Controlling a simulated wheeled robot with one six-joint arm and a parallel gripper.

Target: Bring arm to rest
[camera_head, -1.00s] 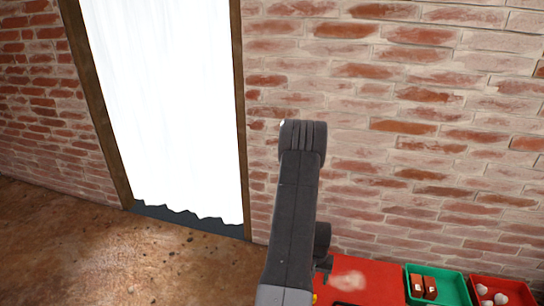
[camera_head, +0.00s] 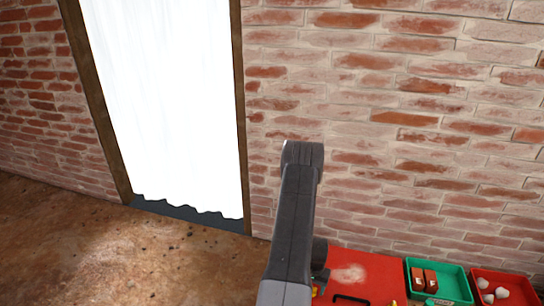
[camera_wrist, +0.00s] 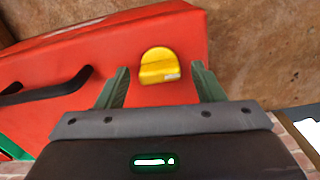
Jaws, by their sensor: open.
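My gripper (camera_wrist: 158,85) shows in the wrist view with its two green fingers spread apart and nothing between them. Beyond the fingers is a red surface (camera_wrist: 60,60) with a yellow rounded piece (camera_wrist: 159,65) on it. In the head view my dark arm (camera_head: 293,220) stands upright in front of the brick wall and the gripper itself is hidden behind or below it.
A red surface (camera_head: 375,272) at the lower right has a black handle. A green bin (camera_head: 455,275) holds brick-coloured blocks, and a red bin (camera_head: 520,290) holds pale lumps. A white curtain (camera_head: 165,100) hangs in a doorway. Bare floor (camera_head: 60,240) lies at left.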

